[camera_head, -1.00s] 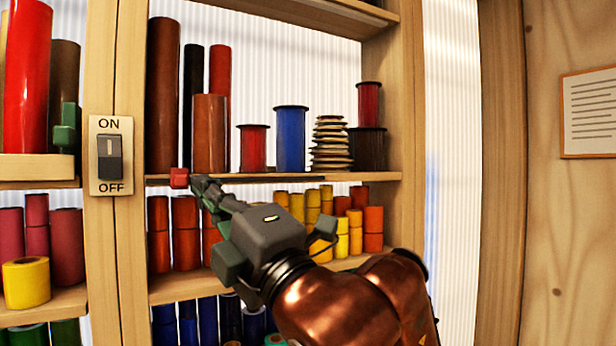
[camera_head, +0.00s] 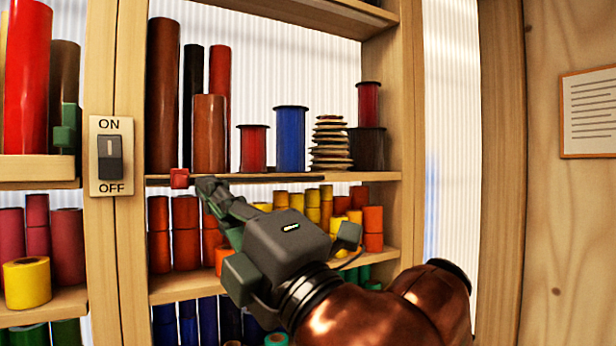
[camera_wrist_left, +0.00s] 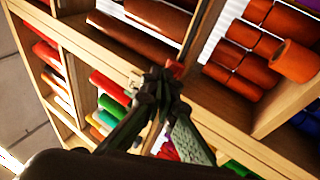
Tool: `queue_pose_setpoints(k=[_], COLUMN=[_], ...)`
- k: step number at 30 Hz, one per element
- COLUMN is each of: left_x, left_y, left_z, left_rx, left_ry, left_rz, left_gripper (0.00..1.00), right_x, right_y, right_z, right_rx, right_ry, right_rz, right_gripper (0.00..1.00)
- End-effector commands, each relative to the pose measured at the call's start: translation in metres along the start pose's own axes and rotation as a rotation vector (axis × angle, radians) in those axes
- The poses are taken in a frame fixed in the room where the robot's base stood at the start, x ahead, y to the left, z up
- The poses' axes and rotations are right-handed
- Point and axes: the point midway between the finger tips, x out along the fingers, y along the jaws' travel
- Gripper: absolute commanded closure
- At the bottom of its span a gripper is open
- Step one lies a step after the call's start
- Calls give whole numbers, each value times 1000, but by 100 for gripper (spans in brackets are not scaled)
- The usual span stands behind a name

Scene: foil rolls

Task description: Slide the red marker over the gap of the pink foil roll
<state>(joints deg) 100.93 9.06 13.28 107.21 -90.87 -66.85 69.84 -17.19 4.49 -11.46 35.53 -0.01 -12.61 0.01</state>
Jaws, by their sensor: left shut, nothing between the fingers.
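The red marker (camera_head: 179,178) is a small red block at the left end of a dark strip along the front edge of the middle shelf. My left gripper (camera_head: 206,187) is shut and empty, its fingertips just right of the marker; I cannot tell whether they touch it. In the left wrist view the marker (camera_wrist_left: 176,69) shows just beyond the shut fingertips (camera_wrist_left: 158,80). Pinkish-red rolls (camera_head: 67,245) stand on the left-hand shelf; I cannot tell which is the pink foil roll or where its gap is. My right gripper is not in view.
Brown, black, red and blue rolls and spools (camera_head: 291,138) stand above the strip. Orange and yellow rolls fill the shelf below (camera_head: 185,230). A wooden post with an ON/OFF switch (camera_head: 110,155) stands left of the marker. A green blocky part (camera_head: 67,130) shows at far left.

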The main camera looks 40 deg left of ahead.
Motion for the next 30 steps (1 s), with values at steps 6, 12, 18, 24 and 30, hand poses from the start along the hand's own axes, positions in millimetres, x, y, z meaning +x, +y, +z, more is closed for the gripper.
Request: queue_pose_setpoints(k=[6, 12, 18, 24, 30], left_x=[0, -8, -23, -38, -50], left_y=[0, -1, -1, -1, -1], left_z=[0, 0, 1, 1, 1], left_rx=[0, 1, 0, 1, 1], left_ry=[0, -1, -1, -2, 0], left_rz=[0, 0, 1, 1, 0], left_gripper=[100, 100, 100, 100, 100], right_x=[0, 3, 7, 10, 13], right_y=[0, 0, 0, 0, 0], right_z=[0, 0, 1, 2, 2], right_rx=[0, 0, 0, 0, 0], right_ry=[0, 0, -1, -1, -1], right_rz=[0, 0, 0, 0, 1], right_gripper=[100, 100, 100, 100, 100])
